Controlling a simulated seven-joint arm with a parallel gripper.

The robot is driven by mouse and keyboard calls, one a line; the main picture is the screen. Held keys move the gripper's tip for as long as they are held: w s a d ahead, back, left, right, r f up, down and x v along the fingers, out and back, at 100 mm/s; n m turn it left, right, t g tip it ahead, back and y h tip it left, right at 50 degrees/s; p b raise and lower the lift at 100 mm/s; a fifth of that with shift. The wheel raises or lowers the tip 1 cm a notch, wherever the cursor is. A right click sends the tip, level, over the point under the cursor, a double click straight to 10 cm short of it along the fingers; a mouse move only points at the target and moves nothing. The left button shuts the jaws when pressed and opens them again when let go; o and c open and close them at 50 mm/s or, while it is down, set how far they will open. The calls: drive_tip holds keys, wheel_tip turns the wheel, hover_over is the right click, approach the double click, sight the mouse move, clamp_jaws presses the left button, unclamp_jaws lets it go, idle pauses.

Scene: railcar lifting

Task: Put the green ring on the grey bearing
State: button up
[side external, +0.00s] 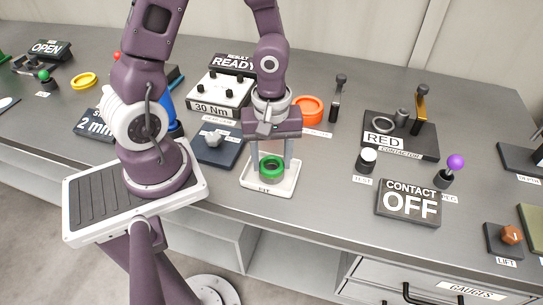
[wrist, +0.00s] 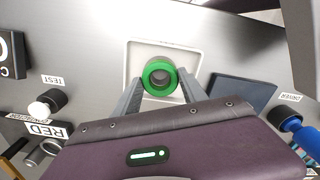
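The green ring (side external: 272,175) is over the small white tray (side external: 284,189); it also shows in the wrist view (wrist: 152,88). A grey round part (wrist: 160,77), which looks like the grey bearing, shows within the ring. I cannot tell how deep the ring sits on it. My gripper (side external: 271,158) points down over the tray, with one finger on each side of the ring. In the wrist view the fingers (wrist: 160,76) stand apart, close to the ring's sides, with a narrow gap seeming to show.
A dark blue plate with a grey knob (side external: 214,138) lies left of the tray. The 30 Nm box (side external: 222,90) and an orange ring (side external: 308,108) are behind. The RED contactor block (side external: 400,138) and CONTACT OFF sign (side external: 408,203) stand right.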

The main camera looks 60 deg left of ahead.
sight(272, 164)
drive_tip(key=shift+o, duration=1.3)
drive_tip(key=shift+r, duration=0.15)
drive_tip(key=s+r+m+t, duration=0.2)
drive_tip(key=s+r+m, duration=0.2)
drive_tip(key=r, duration=0.6)
drive_tip(key=s+d+r+m+t, duration=0.1)
drive_tip(key=s+r+m+t, duration=0.2)
drive_tip(key=r+m, duration=0.6)
wheel_tip(272, 164, up, 3)
drive_tip(key=shift+s+f+t, duration=0.2)
drive_tip(key=shift+s+t, duration=0.1)
drive_tip(key=shift+s, duration=0.05)
